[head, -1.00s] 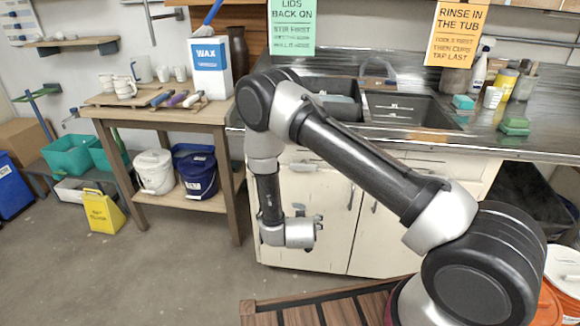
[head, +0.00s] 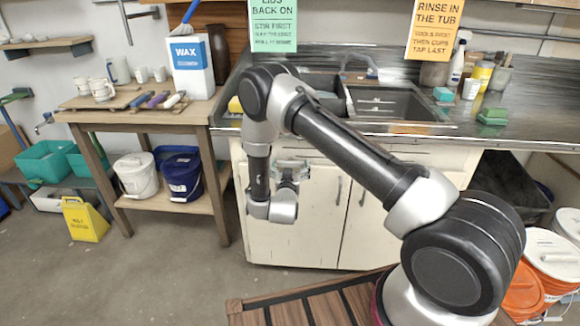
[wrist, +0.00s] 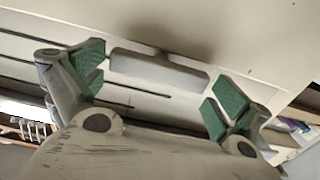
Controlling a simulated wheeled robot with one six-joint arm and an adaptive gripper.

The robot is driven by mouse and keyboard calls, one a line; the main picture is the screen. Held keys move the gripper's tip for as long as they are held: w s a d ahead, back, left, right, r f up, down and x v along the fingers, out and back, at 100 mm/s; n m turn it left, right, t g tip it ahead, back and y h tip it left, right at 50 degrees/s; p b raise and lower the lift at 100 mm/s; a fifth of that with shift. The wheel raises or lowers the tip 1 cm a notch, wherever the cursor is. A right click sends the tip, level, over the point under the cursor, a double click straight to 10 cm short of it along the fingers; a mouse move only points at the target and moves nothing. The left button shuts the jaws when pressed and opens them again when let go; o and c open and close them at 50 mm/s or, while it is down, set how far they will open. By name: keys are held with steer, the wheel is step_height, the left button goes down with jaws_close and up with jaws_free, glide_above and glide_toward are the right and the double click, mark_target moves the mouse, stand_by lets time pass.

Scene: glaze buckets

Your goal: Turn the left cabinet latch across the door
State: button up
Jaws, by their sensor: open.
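The cabinet (head: 316,231) under the sink has two cream doors, both shut, with upright handles. In the wrist view a flat grey bar, which looks like the left latch (wrist: 158,70), lies nearly level on the cream cabinet front. My gripper (wrist: 161,72) is open, with one green pad to each side of the bar. I see no clear contact with it. In the head view my gripper (head: 291,168) is at the upper part of the left door, and the latch is hidden behind it or too small to make out.
A counter with a sink (head: 392,101) runs above the cabinet. A wooden table (head: 140,113) with mugs and a wax container stands at left. A slatted wooden platform (head: 300,303) lies in front. Lidded buckets (head: 553,258) stand at right. The floor at left is mostly clear.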

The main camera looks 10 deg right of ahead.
steer(key=shift+w, duration=0.1)
steer(key=shift+c, duration=0.2)
steer(key=c, duration=0.7)
steer(key=shift+o, duration=0.2)
steer(key=shift+m, duration=0.3)
steer(key=m, duration=0.3)
steer(key=shift+d+m, duration=0.15)
steer(key=shift+m, duration=0.25)
steer(key=m, duration=0.4)
steer(key=shift+d+f, duration=0.1)
steer(key=shift+f, duration=0.05)
steer(key=m, duration=0.5)
steer(key=shift+f, duration=0.1)
steer(key=shift+d+f+m, duration=0.1)
steer(key=shift+f+m, duration=0.05)
steer(key=shift+m, duration=2.05)
